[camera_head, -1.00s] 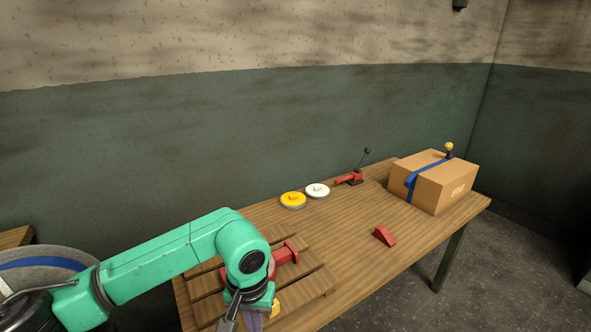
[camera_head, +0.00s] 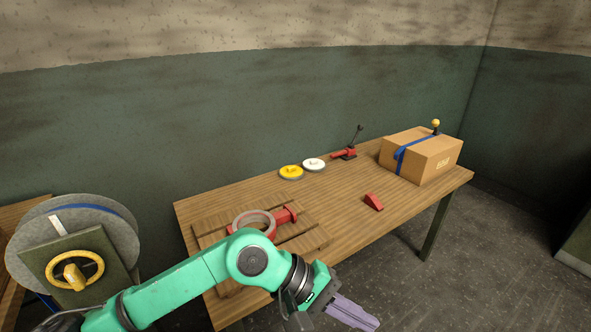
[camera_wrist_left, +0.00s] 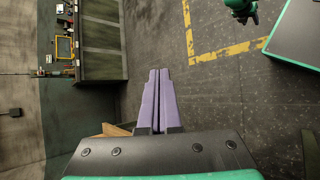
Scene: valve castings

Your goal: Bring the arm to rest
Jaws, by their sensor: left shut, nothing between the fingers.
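My left arm comes in from the left in the head view, bent in front of the table. Its gripper (camera_head: 352,312) has purple fingers and points down to the right, beyond the table's front edge and above the floor. In the left wrist view the two fingers (camera_wrist_left: 157,98) lie together, shut with nothing between them. The wooden table (camera_head: 330,225) stands behind the arm. My right gripper is not seen.
A cardboard box (camera_head: 437,160) with a blue strap stands at the table's right. A red wedge (camera_head: 373,202), a yellow disc (camera_head: 291,172), a white disc (camera_head: 314,165) and a red clamp (camera_head: 345,154) lie on the table. A yellow handwheel (camera_head: 75,271) stands at left.

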